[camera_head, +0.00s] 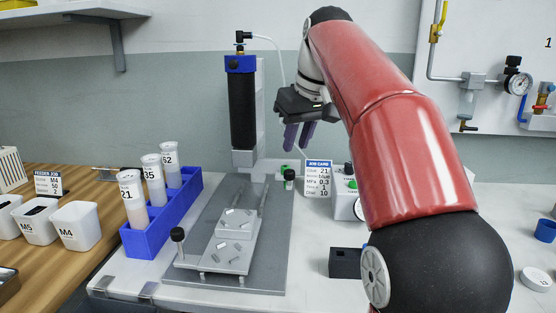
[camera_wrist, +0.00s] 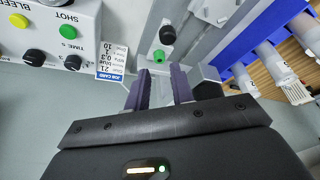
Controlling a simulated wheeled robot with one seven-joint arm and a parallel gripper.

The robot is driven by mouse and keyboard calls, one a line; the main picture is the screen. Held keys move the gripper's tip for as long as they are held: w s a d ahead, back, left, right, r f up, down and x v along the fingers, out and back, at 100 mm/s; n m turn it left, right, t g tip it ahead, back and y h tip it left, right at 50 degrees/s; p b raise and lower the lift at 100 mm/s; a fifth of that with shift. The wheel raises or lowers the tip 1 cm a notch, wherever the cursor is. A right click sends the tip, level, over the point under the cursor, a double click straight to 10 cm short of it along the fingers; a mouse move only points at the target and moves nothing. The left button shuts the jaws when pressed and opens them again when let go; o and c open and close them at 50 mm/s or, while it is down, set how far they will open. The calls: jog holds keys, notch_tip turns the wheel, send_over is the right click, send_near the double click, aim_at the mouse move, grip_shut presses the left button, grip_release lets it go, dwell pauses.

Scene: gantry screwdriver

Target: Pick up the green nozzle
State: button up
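The green nozzle (camera_wrist: 164,67) is a small piece with a black part beside it. In the wrist view it lies between the fingertips in the picture, beyond them. In the head view a small dark piece with green (camera_head: 289,175) stands at the right back of the grey base plate, seemingly the same nozzle. My gripper (camera_head: 296,147) hangs above it, its purple fingers pointing down. In the wrist view my gripper (camera_wrist: 161,70) has its two fingers well apart with nothing held between them. The exact height gap cannot be told.
A black dispenser (camera_head: 243,110) stands on its column to the left of my gripper. A job card (camera_head: 318,178) and control box (camera_head: 347,205) stand right of the nozzle. A blue rack (camera_head: 160,225) holds labelled tubes. A dark block (camera_head: 345,263) sits in front.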

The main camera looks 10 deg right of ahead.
aim_at(286, 166)
jog(key=x, duration=0.2)
jog(key=w+b+x, duration=0.1)
jog(key=x, duration=0.2)
jog(key=b+x, duration=0.1)
jog(key=x, duration=0.1)
jog(key=shift+w, duration=0.4)
jog(key=shift+c, duration=0.3)
grip_shut()
